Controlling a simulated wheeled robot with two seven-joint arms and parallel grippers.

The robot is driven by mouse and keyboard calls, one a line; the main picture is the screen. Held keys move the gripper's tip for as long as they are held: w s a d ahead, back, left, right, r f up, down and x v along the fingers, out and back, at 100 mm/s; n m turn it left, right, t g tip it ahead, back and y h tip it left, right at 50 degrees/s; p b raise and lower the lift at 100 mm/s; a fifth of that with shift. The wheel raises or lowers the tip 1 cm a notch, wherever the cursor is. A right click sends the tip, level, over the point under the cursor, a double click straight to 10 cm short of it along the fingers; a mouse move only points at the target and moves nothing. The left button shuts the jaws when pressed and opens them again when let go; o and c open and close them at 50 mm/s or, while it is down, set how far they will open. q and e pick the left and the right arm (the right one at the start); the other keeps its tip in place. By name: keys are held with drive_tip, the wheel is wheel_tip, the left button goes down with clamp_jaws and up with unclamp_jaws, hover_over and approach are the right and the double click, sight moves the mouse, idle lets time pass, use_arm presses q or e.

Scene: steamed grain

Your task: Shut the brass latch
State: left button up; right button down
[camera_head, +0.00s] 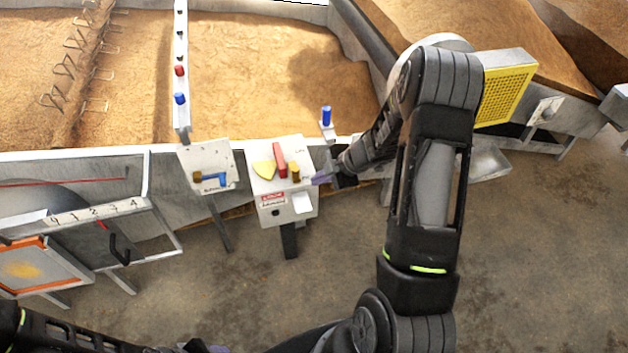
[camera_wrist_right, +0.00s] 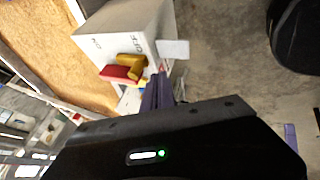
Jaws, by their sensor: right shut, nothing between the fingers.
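A white control box (camera_head: 270,186) stands at the edge of the grain bed. On its top are a red handle (camera_head: 280,158), a yellow wedge and a short brass-coloured piece (camera_head: 295,173), which looks like the latch. My right gripper (camera_head: 322,179) is shut and empty at the right side of the box, close to the brass piece. In the right wrist view the brass piece (camera_wrist_right: 131,68) lies beside the red handle (camera_wrist_right: 118,74), just beyond the purple fingers (camera_wrist_right: 157,92). I cannot tell whether the fingers touch it. My left gripper (camera_head: 205,348) shows only partly at the bottom edge.
A second panel (camera_head: 208,155) to the left carries a blue handle with a brass-coloured end. A blue knob (camera_head: 326,117) stands behind the box. A yellow grille (camera_head: 503,95) is at the right. The concrete floor in front is clear.

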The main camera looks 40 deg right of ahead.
drive_tip(key=v, duration=0.5)
drive_tip(key=shift+s+d+r+p, duration=0.15)
drive_tip(key=shift+s+r+p, duration=0.05)
drive_tip(key=shift+p, duration=0.1)
drive_tip(key=s+a+f+m+h, duration=0.1)
drive_tip(key=a+f+m, duration=0.4)
drive_tip(key=a+m, duration=0.2)
drive_tip(key=s+a+f+m, duration=0.1)
drive_tip(key=a+f+m, duration=0.3)
drive_tip(key=a+m, duration=0.25)
drive_tip(key=s+a+f+m+g, duration=0.1)
drive_tip(key=s+a+f+g, duration=0.2)
drive_tip(key=s+a, duration=0.6)
drive_tip(key=s+a+f+m+g+y, duration=0.1)
drive_tip(key=s+a+f+m+g, duration=0.1)
drive_tip(key=s+a, duration=0.7)
drive_tip(key=shift+a+f+g, duration=0.4)
drive_tip(key=shift+a+f, duration=0.1)
drive_tip(key=shift+a, duration=0.1)
